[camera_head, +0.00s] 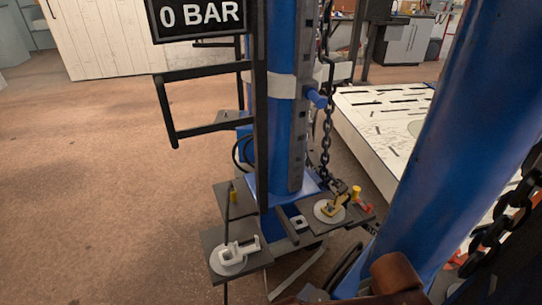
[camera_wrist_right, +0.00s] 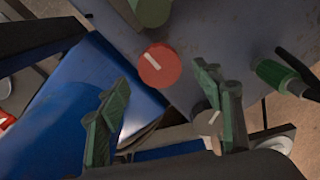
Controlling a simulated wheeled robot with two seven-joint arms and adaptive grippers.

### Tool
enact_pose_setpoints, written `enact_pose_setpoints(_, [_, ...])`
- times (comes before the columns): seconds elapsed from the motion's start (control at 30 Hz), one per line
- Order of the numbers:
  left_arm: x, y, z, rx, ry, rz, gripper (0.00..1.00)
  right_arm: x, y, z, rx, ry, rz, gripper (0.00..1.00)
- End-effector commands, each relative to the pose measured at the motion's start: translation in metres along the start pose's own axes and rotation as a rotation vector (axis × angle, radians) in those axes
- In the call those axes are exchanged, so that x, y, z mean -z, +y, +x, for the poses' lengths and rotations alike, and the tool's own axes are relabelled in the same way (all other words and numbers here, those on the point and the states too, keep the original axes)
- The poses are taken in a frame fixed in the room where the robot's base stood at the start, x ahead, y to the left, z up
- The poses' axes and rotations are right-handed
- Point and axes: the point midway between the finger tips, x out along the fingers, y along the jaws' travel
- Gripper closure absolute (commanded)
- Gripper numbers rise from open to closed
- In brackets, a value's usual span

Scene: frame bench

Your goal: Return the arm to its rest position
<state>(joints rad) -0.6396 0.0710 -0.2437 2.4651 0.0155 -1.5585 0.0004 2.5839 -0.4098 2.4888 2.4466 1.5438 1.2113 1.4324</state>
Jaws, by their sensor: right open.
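My right gripper (camera_wrist_right: 163,115) shows in the right wrist view as two green fingers held well apart, open. Nothing is held between them. Beyond the fingertips are a red round knob (camera_wrist_right: 159,66) with a white mark and a grey plate (camera_wrist_right: 200,35). A blue surface (camera_wrist_right: 85,95) lies behind the left finger. A grey round knob (camera_wrist_right: 208,123) is beside the right finger, partly overlapped by it. I cannot tell whether any finger touches these parts. I cannot make out either gripper in the head view, and my left gripper is in neither view.
A blue post (camera_head: 284,130) carries dark shelves with a white clamp (camera_head: 238,250) and a yellow clamp (camera_head: 340,200). A black frame (camera_head: 172,120) and a "0 BAR" sign (camera_head: 202,16) stick out left. A thick blue column (camera_head: 460,130) stands right. Open floor (camera_head: 90,200) lies left.

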Motion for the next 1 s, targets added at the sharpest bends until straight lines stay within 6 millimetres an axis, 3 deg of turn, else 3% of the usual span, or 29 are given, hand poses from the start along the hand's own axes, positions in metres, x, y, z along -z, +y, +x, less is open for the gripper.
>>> enact_pose_setpoints(0.13, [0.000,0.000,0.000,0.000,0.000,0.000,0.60,0.000,0.000,0.019,0.001,-0.001,0.002,0.40])
enact_pose_setpoints(0.37, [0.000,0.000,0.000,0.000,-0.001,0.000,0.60,0.000,0.000,0.032,0.000,0.001,0.001,0.40])
enact_pose_setpoints(0.77, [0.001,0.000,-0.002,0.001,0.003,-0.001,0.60,0.000,0.000,0.030,-0.001,0.002,0.002,0.40])
enact_pose_setpoints(1.0, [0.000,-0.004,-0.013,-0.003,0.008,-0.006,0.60,0.000,-0.005,0.012,-0.007,0.009,0.013,0.40])
